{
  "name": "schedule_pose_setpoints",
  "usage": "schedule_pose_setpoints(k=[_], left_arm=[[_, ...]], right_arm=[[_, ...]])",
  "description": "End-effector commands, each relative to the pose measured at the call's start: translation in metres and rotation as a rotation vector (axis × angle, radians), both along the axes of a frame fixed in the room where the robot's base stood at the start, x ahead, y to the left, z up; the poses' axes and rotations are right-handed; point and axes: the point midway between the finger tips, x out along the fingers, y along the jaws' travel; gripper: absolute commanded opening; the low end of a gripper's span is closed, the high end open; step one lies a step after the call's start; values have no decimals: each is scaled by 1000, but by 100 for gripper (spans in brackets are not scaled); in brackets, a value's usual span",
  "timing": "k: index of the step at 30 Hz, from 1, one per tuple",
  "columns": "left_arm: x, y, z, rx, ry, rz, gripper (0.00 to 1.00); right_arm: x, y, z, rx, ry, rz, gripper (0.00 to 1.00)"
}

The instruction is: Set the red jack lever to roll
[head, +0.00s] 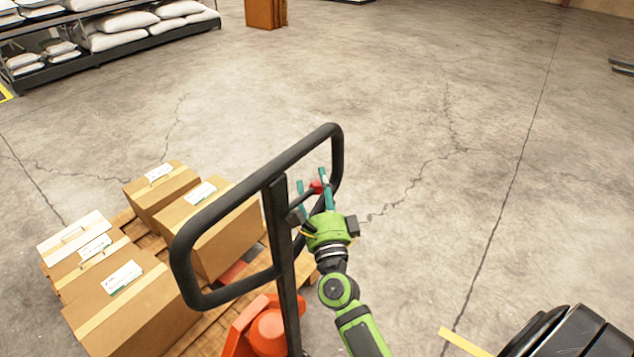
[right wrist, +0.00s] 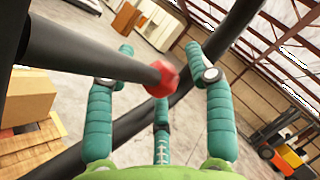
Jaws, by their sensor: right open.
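The red jack lever (head: 317,186) shows as a small red tip inside the black loop handle (head: 185,250) of the pallet jack. In the right wrist view it is a black rod ending in a red knob (right wrist: 163,78). My right gripper (head: 314,187), green with teal fingers, is open at the lever. In the right wrist view its fingers (right wrist: 165,75) stand on both sides of the knob, with a third finger below. I cannot tell whether any finger touches it. My left gripper is not in view.
The orange jack body (head: 262,330) stands at a wooden pallet with several cardboard boxes (head: 135,310) on the left. A shelf with white sacks (head: 120,25) is at the back left. An orange forklift (right wrist: 288,158) shows in the right wrist view. The floor right of the handle is largely clear.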

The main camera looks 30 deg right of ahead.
Motion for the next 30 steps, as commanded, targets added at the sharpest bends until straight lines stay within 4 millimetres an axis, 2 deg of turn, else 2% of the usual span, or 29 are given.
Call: schedule_pose_setpoints(k=[7,8,9,12,17,24,30], left_arm=[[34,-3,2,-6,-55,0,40],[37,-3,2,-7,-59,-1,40],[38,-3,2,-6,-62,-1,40],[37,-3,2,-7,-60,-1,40],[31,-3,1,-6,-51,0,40],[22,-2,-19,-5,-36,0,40],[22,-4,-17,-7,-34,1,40]], right_arm=[[1,-1,0,0,0,0,54],[1,-1,0,-1,0,0,50],[1,0,0,-1,0,0,34],[1,0,0,0,1,0,0],[1,-1,0,-2,0,0,0],[2,-1,8,-98,-43,2,0],[2,-1,13,-108,-46,0,0]])
